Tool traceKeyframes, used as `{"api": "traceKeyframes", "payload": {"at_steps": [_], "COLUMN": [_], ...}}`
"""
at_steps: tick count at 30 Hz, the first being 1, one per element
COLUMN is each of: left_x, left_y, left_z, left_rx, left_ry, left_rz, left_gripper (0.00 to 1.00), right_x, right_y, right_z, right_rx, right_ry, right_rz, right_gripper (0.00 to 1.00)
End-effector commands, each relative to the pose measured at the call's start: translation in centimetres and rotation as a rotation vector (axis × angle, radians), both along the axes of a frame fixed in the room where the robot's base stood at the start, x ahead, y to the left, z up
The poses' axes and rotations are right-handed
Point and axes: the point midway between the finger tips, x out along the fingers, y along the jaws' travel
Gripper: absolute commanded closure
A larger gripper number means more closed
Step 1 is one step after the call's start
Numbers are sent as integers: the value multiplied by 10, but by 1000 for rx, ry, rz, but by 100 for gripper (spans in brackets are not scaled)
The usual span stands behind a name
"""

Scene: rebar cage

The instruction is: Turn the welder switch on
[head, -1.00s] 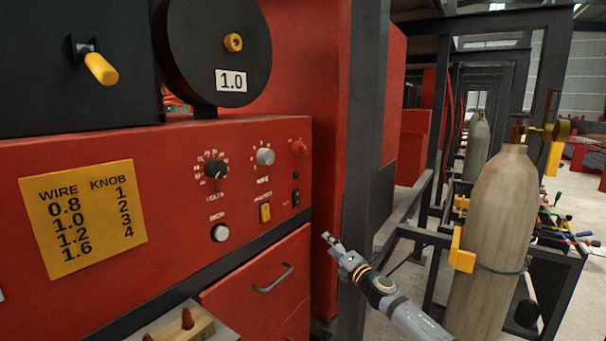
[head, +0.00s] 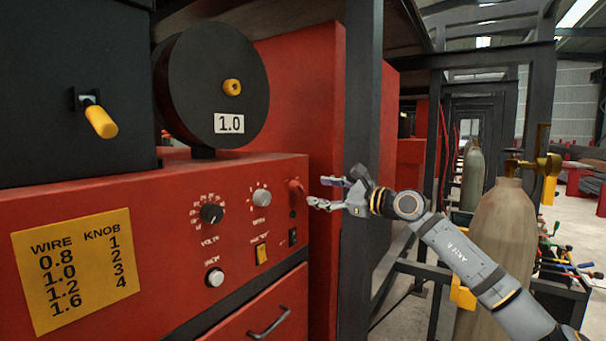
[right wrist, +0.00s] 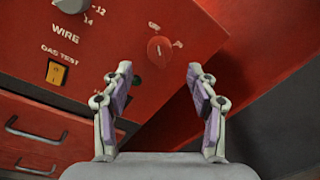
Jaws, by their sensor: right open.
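The welder's red front panel (head: 160,225) stands at the left in the head view. A red rotary switch (head: 296,187) sits at its upper right corner. In the right wrist view this switch (right wrist: 159,50) is ahead of the fingers, with small white marks beside it that I cannot read. My right gripper (head: 316,191) is open and empty, just right of the switch in the head view. In the right wrist view the gripper (right wrist: 159,78) has its fingers spread on either side of the switch's line; no contact shows. My left gripper is out of view.
A black voltage knob (head: 211,214), a grey wire knob (head: 261,198), a white button (head: 215,278) and a yellow gas test switch (head: 261,254) share the panel. A dark steel post (head: 359,130) stands behind my right gripper. A gas cylinder (head: 500,225) stands at the right.

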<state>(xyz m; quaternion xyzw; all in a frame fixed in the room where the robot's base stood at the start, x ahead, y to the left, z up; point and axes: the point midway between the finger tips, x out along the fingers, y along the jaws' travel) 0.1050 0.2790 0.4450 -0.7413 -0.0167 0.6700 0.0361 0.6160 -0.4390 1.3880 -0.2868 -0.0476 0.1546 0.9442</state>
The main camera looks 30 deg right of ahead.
Motion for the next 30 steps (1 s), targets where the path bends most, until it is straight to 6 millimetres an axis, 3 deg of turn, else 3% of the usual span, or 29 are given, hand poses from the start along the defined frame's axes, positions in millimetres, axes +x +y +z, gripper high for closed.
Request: {"api": "traceKeyframes", "payload": {"at_steps": [1,2,9,15,24,30], "left_x": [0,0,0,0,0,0], "left_y": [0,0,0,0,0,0], "left_z": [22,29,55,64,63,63], "left_rx": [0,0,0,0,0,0], "left_ry": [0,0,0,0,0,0], "left_rz": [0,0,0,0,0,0], "left_gripper": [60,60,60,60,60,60], "right_x": [8,12,45,60,63,63], "right_y": [4,6,16,22,22,22], "right_z": [12,12,6,2,-1,0], "right_rx": [10,10,8,4,2,2], "right_ry": [-2,-1,-1,0,1,1], "right_rz": [5,5,1,1,-1,-1], "right_gripper": [41,41,41,41,41,67]}}
